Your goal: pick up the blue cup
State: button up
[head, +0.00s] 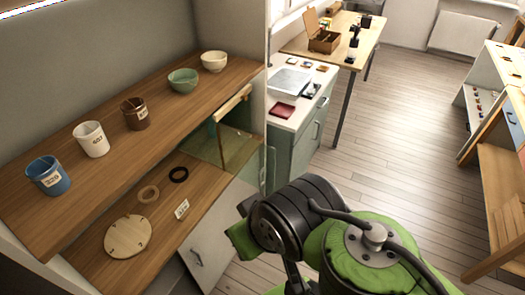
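The blue cup (48,175) stands upright at the left end of the upper wooden shelf (110,155), with a pale label on its side. My green and black arm shows at the bottom centre and right, well to the right of the cup and apart from it. My gripper's fingers cannot be made out in this view. Nothing is seen touching the cup.
A white cup (91,140), a brown cup (135,114), a green bowl (183,81) and a cream bowl (214,62) stand along the same shelf. The lower shelf holds a round wooden board (128,236) and two rings. A glass panel (222,150) stands at its right. The floor (400,130) beyond is clear.

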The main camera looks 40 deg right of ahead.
aim_at(50, 177)
jog(key=l+z, duration=0.1)
jog(key=z, duration=0.55)
jog(key=u, duration=1.65)
